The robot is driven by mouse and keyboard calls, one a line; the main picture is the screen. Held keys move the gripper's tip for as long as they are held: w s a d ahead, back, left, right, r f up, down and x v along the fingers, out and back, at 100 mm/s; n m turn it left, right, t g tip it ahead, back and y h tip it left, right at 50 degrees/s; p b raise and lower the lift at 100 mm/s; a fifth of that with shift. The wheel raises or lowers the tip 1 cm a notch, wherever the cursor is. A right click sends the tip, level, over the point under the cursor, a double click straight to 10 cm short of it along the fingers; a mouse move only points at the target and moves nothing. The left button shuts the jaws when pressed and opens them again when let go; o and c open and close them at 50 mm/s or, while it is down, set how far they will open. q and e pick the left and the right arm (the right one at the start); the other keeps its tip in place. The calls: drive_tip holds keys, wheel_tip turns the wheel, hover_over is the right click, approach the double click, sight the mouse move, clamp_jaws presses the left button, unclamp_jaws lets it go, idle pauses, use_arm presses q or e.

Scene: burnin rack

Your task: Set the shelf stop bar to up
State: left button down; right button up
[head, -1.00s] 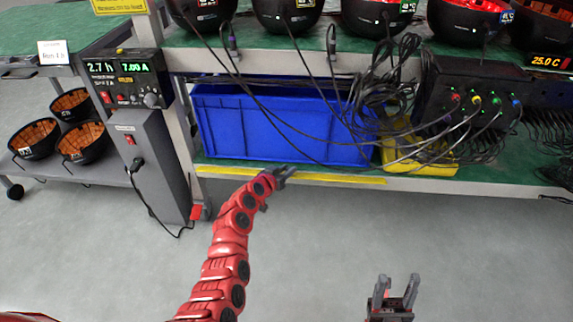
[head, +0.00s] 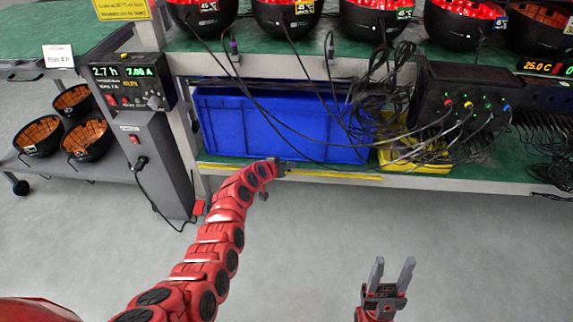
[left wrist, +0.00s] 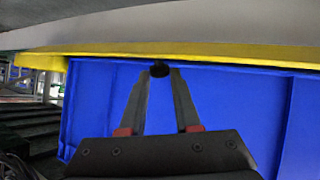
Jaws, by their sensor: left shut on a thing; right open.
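The yellow shelf stop bar (head: 335,175) runs low along the front edge of the lower shelf, in front of the blue bin (head: 230,125). In the left wrist view the bar (left wrist: 220,52) crosses the top of the picture. My left gripper (head: 281,167) is at the bar's middle. In the left wrist view its fingers (left wrist: 159,72) close on a small dark round knob (left wrist: 159,69) at the bar's edge; how the knob joins the bar is hidden. My right gripper (head: 392,270) is open and empty, over the floor away from the shelf.
The blue bin stands close behind the bar. A yellow object (head: 415,157) under tangled cables lies to its right. A grey power unit (head: 155,165) stands left of the rack. The floor in front is clear.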

use_arm(q)
drive_tip(key=shift+a+f, duration=0.1)
drive_tip(key=c, duration=0.6)
unclamp_jaws()
drive_tip(key=shift+s+a+r+p, duration=0.15)
drive_tip(key=shift+s+r+p, duration=0.25)
drive_tip(key=shift+r, duration=0.15)
drive_tip(key=p+v, duration=0.4)
drive_tip(key=v, duration=1.2)
